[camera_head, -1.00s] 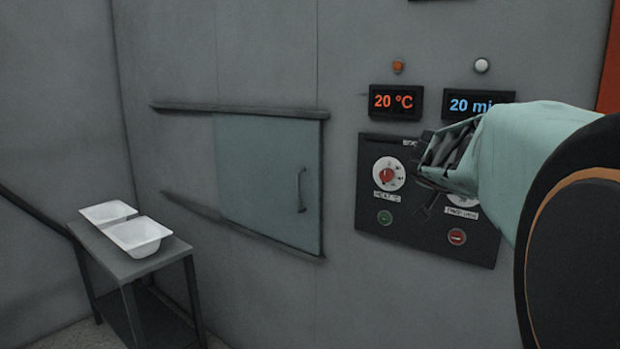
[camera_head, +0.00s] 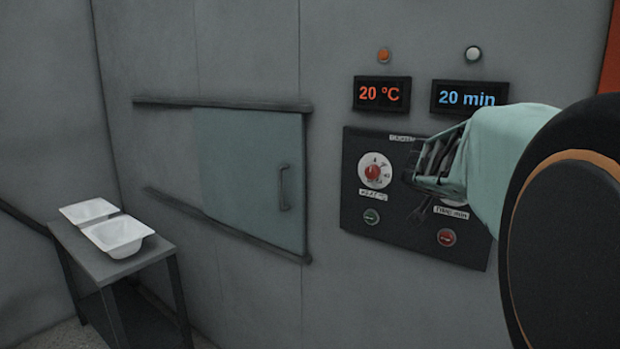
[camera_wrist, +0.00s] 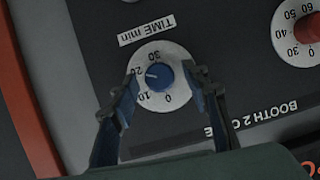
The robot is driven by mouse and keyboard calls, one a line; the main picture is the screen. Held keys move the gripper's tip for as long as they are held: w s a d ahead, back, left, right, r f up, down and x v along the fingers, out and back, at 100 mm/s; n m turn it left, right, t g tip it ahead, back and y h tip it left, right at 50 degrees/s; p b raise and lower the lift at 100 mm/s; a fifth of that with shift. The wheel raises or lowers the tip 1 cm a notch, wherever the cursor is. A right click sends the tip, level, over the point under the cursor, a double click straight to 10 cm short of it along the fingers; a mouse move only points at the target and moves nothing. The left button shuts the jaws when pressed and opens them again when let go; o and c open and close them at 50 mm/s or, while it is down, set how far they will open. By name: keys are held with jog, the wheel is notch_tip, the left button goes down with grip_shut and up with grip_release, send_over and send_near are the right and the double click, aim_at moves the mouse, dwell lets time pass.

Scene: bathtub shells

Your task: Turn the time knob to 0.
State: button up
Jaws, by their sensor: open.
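The time knob (camera_wrist: 159,76) is blue on a white dial marked 0, 10, 20 and 30, and it shows in the wrist view under a "TIME min" label. Its white pointer mark is at about 20. My gripper (camera_wrist: 165,88) is open, with one finger on each side of the dial; I cannot tell whether either finger touches the knob. In the head view my gripper (camera_head: 425,180) is in front of the panel and hides the time knob. The time display (camera_head: 470,97) reads "20 min" in blue.
The red heat knob (camera_head: 373,172) is left of my gripper on the black panel (camera_head: 395,235). Below are a green button (camera_head: 371,216) and a red button (camera_head: 446,237). A sliding door (camera_head: 250,170) and a table (camera_head: 135,262) with white shells (camera_head: 118,235) are further left.

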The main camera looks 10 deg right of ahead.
jog(key=c, duration=1.2)
jog(key=shift+o, duration=0.2)
jog(key=shift+w+a+f+n+g+h+b, duration=0.15)
jog(key=shift+n+g+h+b, duration=0.25)
jog(key=shift+n+h+b, duration=1.95)
jog(key=shift+w+a+f+n+g+h+b, duration=0.1)
jog(key=shift+f+n+g+h+b, duration=0.3)
jog(key=shift+n+b, duration=3.75)
jog(key=shift+w+a+f+n+g+h+b, duration=0.1)
jog(key=shift+n+g+h+b, duration=0.3)
jog(key=shift+n+h+b, duration=2)
jog(key=shift+n+y+b, duration=0.8)
jog(key=shift+y+b, duration=0.05)
jog(key=shift+b, duration=0.15)
